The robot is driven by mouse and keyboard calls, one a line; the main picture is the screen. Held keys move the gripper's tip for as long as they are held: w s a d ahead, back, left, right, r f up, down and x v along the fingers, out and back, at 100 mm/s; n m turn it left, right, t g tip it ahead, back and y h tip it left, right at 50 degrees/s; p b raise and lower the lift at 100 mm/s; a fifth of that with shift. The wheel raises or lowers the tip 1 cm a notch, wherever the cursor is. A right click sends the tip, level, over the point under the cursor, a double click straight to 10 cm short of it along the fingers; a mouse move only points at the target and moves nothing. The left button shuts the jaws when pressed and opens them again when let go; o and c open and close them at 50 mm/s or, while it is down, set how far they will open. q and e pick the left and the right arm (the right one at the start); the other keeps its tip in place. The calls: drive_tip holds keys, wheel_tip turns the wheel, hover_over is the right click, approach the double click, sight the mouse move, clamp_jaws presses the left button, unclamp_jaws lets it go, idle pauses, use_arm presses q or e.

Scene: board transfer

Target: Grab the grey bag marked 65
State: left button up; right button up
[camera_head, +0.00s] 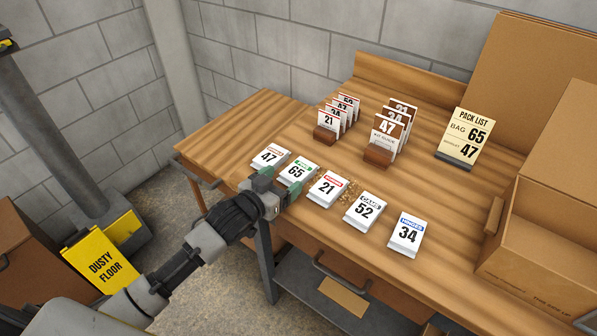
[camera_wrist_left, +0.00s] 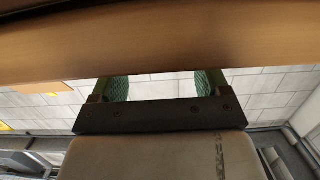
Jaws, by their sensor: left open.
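The bag marked 65 (camera_head: 296,172) is a pale grey-white packet with a green label, lying near the table's front edge between the bags marked 47 (camera_head: 269,158) and 21 (camera_head: 327,188). My left gripper (camera_head: 280,184) is at the front edge, just in front of bag 65, its green-padded fingers spread and empty. One finger partly covers the bag's near side; I cannot tell whether they touch. In the left wrist view the open gripper (camera_wrist_left: 161,84) faces the wooden table edge (camera_wrist_left: 160,45), with no bag visible between its fingers. My right gripper is not in view.
Bags 52 (camera_head: 365,211) and 34 (camera_head: 407,235) continue the row. Crumbs (camera_head: 350,191) lie behind bag 21. Card holders (camera_head: 377,155) and a pack list (camera_head: 464,137) reading bag 65 stand farther back. An open cardboard box (camera_head: 535,255) is at right.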

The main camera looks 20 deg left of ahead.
sight(296, 172)
use_arm(q)
drive_tip(key=x, duration=0.5)
drive_tip(key=shift+d+f+p, duration=0.1)
drive_tip(key=shift+d+p, duration=0.05)
drive_tip(key=shift+p, duration=0.2)
drive_tip(key=shift+s, duration=0.1)
drive_tip(key=shift+c, duration=0.2)
drive_tip(key=c, duration=0.7)
